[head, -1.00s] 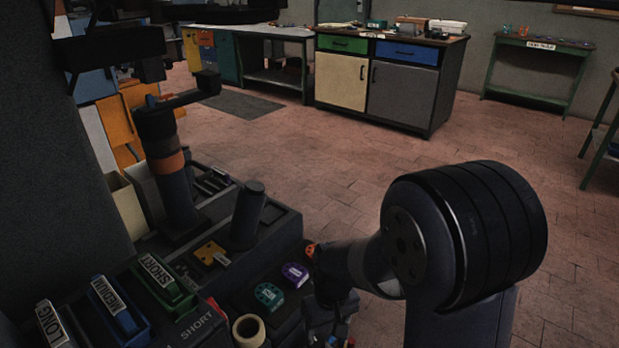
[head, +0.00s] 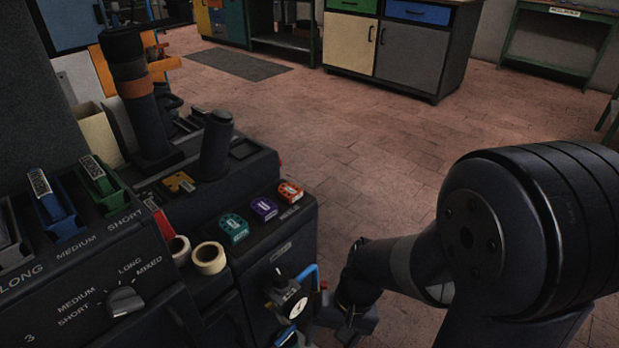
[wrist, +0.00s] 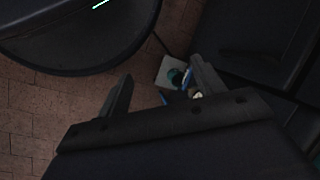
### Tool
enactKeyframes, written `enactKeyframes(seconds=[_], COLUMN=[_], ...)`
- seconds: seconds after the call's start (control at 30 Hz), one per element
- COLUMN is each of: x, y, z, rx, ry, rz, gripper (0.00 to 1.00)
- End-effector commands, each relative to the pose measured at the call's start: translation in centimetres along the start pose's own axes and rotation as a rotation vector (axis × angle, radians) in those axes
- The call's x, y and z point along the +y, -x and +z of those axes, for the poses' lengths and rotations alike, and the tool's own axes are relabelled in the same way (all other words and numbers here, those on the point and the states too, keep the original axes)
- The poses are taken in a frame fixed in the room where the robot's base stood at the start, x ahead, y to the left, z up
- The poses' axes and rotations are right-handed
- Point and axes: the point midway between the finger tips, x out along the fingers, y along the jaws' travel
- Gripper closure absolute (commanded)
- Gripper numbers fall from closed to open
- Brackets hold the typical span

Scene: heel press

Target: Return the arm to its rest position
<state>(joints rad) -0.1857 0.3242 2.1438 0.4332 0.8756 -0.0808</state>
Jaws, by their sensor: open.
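In the wrist view my gripper (wrist: 160,88) shows two dark fingers spread apart, with nothing between them but floor and small parts beyond. In the head view my arm reaches in from the lower right, and its wrist end with my gripper (head: 345,318) hangs low beside the front right of the press bench (head: 275,250). The fingers are dark and hard to make out there. The gripper is near the pressure gauge (head: 292,303) and blue hose (head: 309,271); I cannot tell whether it touches them.
A selector knob (head: 124,300) is on the bench front. Open brick floor (head: 370,170) lies behind the arm, with cabinets (head: 400,50) farther back.

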Motion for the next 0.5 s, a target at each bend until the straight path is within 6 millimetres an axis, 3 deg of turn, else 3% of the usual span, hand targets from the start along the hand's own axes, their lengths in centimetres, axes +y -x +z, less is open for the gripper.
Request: enactKeyframes(seconds=[0.5], x=[0.09], y=[-0.49], z=[0.50], rx=[-0.007], ry=[-0.028], rz=[-0.018], gripper=[0.36])
